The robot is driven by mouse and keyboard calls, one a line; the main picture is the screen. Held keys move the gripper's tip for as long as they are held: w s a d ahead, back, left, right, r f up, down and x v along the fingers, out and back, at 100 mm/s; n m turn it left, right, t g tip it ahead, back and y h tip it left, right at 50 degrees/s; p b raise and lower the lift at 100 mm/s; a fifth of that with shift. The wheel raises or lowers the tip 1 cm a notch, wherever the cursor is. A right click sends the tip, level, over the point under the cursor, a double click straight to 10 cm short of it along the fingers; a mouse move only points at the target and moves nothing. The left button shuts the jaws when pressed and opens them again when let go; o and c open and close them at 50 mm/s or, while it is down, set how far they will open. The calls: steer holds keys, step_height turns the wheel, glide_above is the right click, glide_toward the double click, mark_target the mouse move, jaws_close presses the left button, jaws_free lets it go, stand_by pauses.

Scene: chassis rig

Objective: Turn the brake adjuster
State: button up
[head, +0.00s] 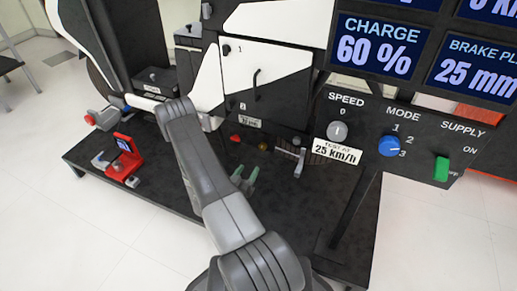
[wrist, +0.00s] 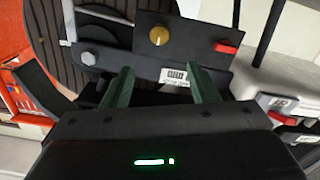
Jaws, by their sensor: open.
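A small round brass knob (head: 263,147), which looks like the brake adjuster, sits low on the dark rig. It shows larger in the wrist view (wrist: 159,35), on a black plate, with a pointer or slot mark on its face. My gripper (head: 244,178) has two green fingers, spread apart and empty. In the wrist view the fingers (wrist: 160,78) point toward the plate, one on each side of the knob's line, with the knob beyond their tips. They appear apart from the knob; the exact gap cannot be told.
A red tab (wrist: 225,46) and a grey round bolt (wrist: 88,58) flank the knob. A grey lever (head: 290,155) is close by. A control panel (head: 400,140) with speed, mode and supply controls stands at right. A red stand (head: 126,155) sits on the black platform at left.

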mark_target(262, 148)
steer(key=b+x, duration=0.3)
steer(key=x, duration=1)
steer(key=c, duration=1)
